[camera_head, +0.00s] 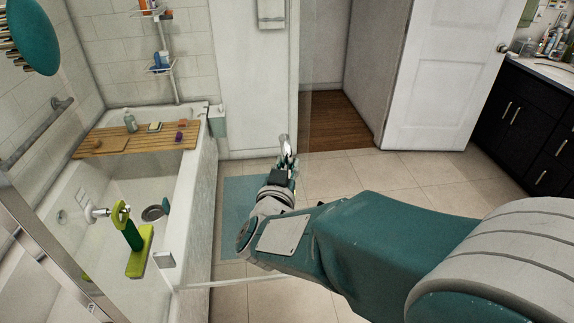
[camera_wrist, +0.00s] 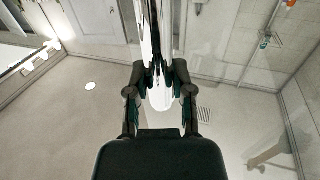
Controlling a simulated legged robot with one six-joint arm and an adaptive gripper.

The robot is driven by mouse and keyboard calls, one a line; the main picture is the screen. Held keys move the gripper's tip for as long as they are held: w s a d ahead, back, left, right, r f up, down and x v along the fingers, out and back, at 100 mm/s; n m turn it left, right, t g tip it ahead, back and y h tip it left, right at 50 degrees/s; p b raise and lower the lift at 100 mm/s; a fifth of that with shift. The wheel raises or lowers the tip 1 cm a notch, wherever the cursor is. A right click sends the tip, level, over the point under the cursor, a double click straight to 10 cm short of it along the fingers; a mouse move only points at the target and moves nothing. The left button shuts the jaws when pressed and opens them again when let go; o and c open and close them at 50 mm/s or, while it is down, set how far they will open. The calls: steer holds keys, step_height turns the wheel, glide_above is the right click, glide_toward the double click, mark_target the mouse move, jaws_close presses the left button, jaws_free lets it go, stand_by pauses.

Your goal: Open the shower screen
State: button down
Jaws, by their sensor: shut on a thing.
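The shower screen (camera_head: 235,283) is a clear glass panel beside the bathtub. Its pale bottom edge runs right from a metal bracket (camera_head: 165,260) at the tub rim. My gripper (camera_head: 286,162) is at the screen's right side, at a shiny metal handle (camera_head: 285,144). In the wrist view, my gripper (camera_wrist: 159,74) has its fingers closed around a bright chrome bar (camera_wrist: 152,30), which looks like that handle. The fingers hide part of the bar. The clear glass makes the panel's exact angle hard to tell.
The white bathtub (camera_head: 205,185) stands left, with a wooden tray (camera_head: 150,138) across it. A blue mat (camera_head: 232,210) lies beside it. A white door (camera_head: 440,75) stands behind, and a dark vanity (camera_head: 535,120) is right. Tiled floor (camera_head: 400,175) between is clear.

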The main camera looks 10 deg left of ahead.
steer(key=shift+a+r, duration=0.1)
steer(key=shift+c, duration=2.4)
jaws_free()
steer(key=shift+s, duration=0.1)
steer(key=s+a, duration=0.1)
steer(key=s, duration=1)
steer(key=shift+s, duration=0.4)
steer(key=shift+w, duration=0.1)
